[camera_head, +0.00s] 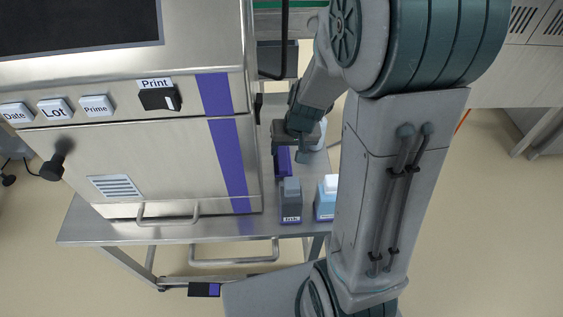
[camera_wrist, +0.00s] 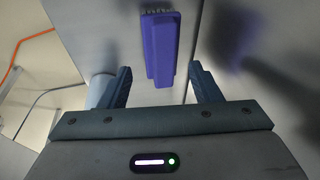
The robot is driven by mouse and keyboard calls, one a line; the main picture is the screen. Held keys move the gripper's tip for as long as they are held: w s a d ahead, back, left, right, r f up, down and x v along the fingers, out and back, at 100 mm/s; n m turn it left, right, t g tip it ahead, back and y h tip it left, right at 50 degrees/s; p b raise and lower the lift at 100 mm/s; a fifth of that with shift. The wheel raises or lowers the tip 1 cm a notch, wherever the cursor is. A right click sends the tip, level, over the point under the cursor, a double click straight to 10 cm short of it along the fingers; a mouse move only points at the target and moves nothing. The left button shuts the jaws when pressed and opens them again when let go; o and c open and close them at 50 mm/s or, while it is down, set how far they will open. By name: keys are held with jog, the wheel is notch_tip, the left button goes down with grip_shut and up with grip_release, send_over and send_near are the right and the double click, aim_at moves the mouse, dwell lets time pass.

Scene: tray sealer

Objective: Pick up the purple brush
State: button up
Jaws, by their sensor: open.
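The purple brush (camera_wrist: 161,48) lies in the upper middle of the wrist view, with its bristles at the top edge. It appears ahead of my gripper (camera_wrist: 160,88) and roughly centred between the two fingers, which are apart with nothing between their tips. In the head view the purple brush (camera_head: 283,160) shows as a narrow strip on the metal table beside the machine, partly hidden by my gripper (camera_head: 297,153). Whether the fingers touch it cannot be told there.
The steel machine (camera_head: 130,165) stands close to the left of the brush. A grey bottle (camera_head: 291,203) and a light blue bottle (camera_head: 325,205) stand on the table (camera_head: 160,231) nearer the front. A pale round container (camera_wrist: 99,91) is beside the left finger in the wrist view.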

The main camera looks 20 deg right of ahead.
aim_at(284, 156)
jog(key=shift+w+b+x, duration=0.15)
jog(key=shift+b+x, duration=0.25)
jog(key=shift+x, duration=1.4)
jog(key=shift+w+b+x, duration=0.15)
jog(key=shift+b+x, duration=0.2)
jog(key=shift+x, duration=1.4)
jog(key=shift+a, duration=0.1)
jog(key=c, duration=0.8)
